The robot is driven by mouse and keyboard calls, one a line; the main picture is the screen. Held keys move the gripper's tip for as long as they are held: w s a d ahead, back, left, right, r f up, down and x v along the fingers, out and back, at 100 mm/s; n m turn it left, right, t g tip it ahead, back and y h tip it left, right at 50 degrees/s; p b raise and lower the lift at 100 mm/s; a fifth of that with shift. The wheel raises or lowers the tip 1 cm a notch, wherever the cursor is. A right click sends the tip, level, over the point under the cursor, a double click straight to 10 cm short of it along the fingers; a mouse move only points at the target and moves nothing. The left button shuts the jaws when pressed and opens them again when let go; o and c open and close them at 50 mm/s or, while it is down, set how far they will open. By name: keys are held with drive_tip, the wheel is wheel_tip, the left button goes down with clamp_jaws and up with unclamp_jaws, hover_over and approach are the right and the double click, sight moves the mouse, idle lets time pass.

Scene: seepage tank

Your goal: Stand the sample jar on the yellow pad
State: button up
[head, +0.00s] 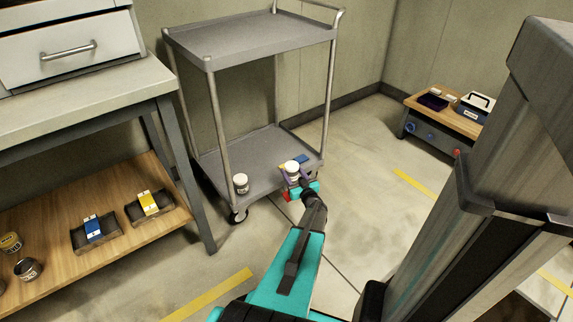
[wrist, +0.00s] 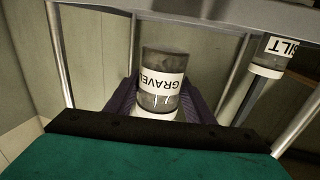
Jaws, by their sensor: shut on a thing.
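My gripper (head: 293,182) is shut on a jar (head: 292,168) with a white lid, at the front right of the cart's lower shelf. In the wrist view the jar (wrist: 162,80), labelled GRAVEL, sits between the purple fingers (wrist: 160,100). I cannot tell whether its base touches the shelf. A small yellow patch (head: 284,167) shows just beside the held jar, next to a blue pad (head: 302,159). The jar and gripper partly hide this spot.
A second white-lidded jar (head: 241,184) stands on the lower shelf (head: 262,150) to the left; a jar labelled SILT (wrist: 270,58) shows in the wrist view. Cart posts (head: 218,125) rise close by. A wooden bench shelf (head: 120,245) at left holds blue and yellow items.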

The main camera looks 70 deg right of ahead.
drive_tip(key=w+d+b, duration=0.1)
drive_tip(key=w+d, duration=0.1)
drive_tip(key=d, duration=0.2)
drive_tip(key=w+d+f+b, duration=0.1)
drive_tip(key=w+d+b, duration=0.1)
drive_tip(key=d, duration=0.2)
drive_tip(key=w+d+b, duration=0.1)
drive_tip(key=w+d, duration=0.2)
drive_tip(key=d, duration=0.1)
drive_tip(key=shift+d+f, duration=0.25)
drive_tip(key=shift+f, duration=0.05)
drive_tip(key=shift+w+d+r+b, duration=0.1)
drive_tip(key=shift+w+d+b, duration=0.3)
drive_tip(key=shift+d, duration=0.25)
drive_tip(key=shift+f+b, duration=1.15)
drive_tip(key=shift+f, duration=0.65)
drive_tip(key=shift+f, duration=0.1)
drive_tip(key=o, duration=1.3)
